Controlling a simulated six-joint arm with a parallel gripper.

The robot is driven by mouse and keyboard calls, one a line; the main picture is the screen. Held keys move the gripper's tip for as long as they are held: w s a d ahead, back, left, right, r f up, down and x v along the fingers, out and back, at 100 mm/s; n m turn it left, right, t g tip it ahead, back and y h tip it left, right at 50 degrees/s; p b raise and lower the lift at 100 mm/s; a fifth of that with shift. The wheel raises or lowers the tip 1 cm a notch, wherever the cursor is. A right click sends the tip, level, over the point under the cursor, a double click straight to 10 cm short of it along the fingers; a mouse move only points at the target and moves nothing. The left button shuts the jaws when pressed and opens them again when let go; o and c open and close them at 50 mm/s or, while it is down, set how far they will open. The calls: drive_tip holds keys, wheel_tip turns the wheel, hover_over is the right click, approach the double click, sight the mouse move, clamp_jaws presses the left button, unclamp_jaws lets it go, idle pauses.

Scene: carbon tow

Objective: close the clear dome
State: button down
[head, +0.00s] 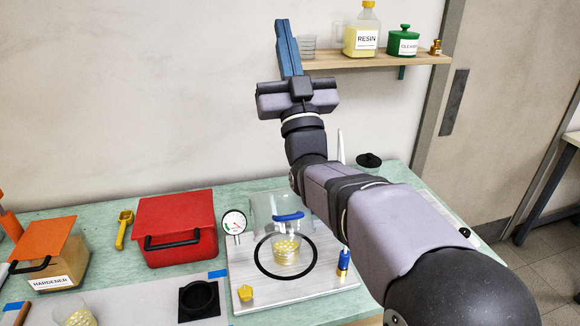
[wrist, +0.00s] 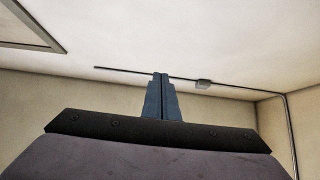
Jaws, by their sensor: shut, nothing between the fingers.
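The clear dome (head: 265,205) with a blue handle (head: 288,216) shows in the head view, at the back of a pale base plate (head: 320,283). It appears raised or tipped back behind the black ring (head: 262,267), though its transparent edges are faint and the arm covers part of its right side. A clear cup of yellow pellets (head: 286,250) stands inside the ring. My gripper (head: 280,24) is high above the bench before the wall, its blue fingers pointing up, shut and empty, well apart from the dome. The wrist view shows the closed fingers (wrist: 160,76) against the ceiling.
A gauge (head: 234,223) stands left of the dome, with a red box (head: 174,228) farther left. A blue-and-gold fitting (head: 343,262) and yellow knob (head: 246,293) are on the plate. A shelf (head: 375,60) with a resin bottle (head: 365,32) is right of my gripper.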

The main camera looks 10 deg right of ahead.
drive_tip(key=w+r+g+p, duration=0.4)
drive_tip(key=w+r+p, duration=0.45)
drive_tip(key=p, duration=0.25)
drive_tip(key=g+p, duration=0.5)
drive_tip(key=g, duration=1.4)
hover_over(290, 216)
drive_tip(key=f, duration=4)
drive_tip(key=shift+w+f, duration=0.2)
drive_tip(key=shift+w, duration=0.15)
drive_tip(key=shift+s+f, duration=0.3)
drive_tip(key=shift+f, duration=0.5)
